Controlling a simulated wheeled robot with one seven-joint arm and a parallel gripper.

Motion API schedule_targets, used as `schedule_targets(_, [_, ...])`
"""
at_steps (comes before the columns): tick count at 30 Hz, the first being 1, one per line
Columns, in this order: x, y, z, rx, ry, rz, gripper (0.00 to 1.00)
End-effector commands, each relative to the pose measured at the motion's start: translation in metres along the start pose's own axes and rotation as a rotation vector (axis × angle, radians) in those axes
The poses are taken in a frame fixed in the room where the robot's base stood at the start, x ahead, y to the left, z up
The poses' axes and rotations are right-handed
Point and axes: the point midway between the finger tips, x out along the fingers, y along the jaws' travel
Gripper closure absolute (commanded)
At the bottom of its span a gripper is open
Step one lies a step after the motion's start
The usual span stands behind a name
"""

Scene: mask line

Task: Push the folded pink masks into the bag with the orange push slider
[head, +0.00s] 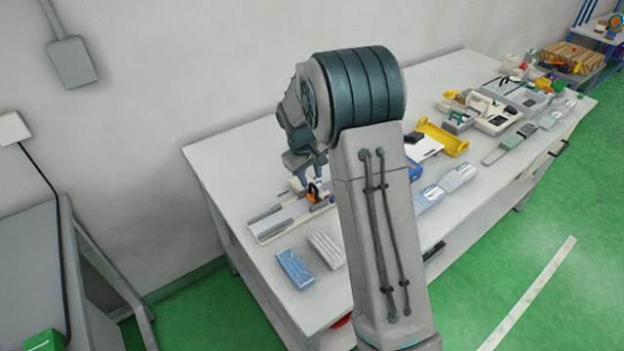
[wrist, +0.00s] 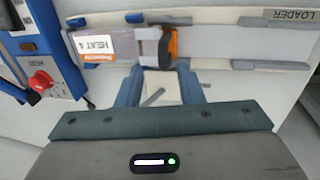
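The orange push slider (wrist: 170,46) sits on the white loader track (wrist: 225,45) in the wrist view. It also shows as a small orange patch (head: 317,190) under my gripper in the head view. My gripper (wrist: 160,68) points down at the slider. Its two blue-grey fingers stand apart, with their tips close to the slider's near side. I cannot tell whether they touch it. No pink masks can be made out in either view. No bag at the track's end can be told apart; my arm covers part of that area in the head view.
A blue pack (head: 296,269) and a white pack (head: 327,250) lie near the table's front edge. A yellow tray (head: 442,138) lies farther right.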

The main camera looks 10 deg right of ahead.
Motion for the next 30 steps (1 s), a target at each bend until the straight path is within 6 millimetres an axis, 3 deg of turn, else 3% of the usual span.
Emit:
schedule_targets(9, [-0.073,0.002,0.0,0.004,0.005,0.001,0.66])
schedule_targets(15, [-0.105,0.003,0.0,0.005,0.003,0.002,0.66])
schedule_targets(21, [-0.116,0.003,0.001,0.005,0.0,0.001,0.66])
schedule_targets(30, [-0.117,0.003,0.001,0.006,0.001,0.001,0.66])
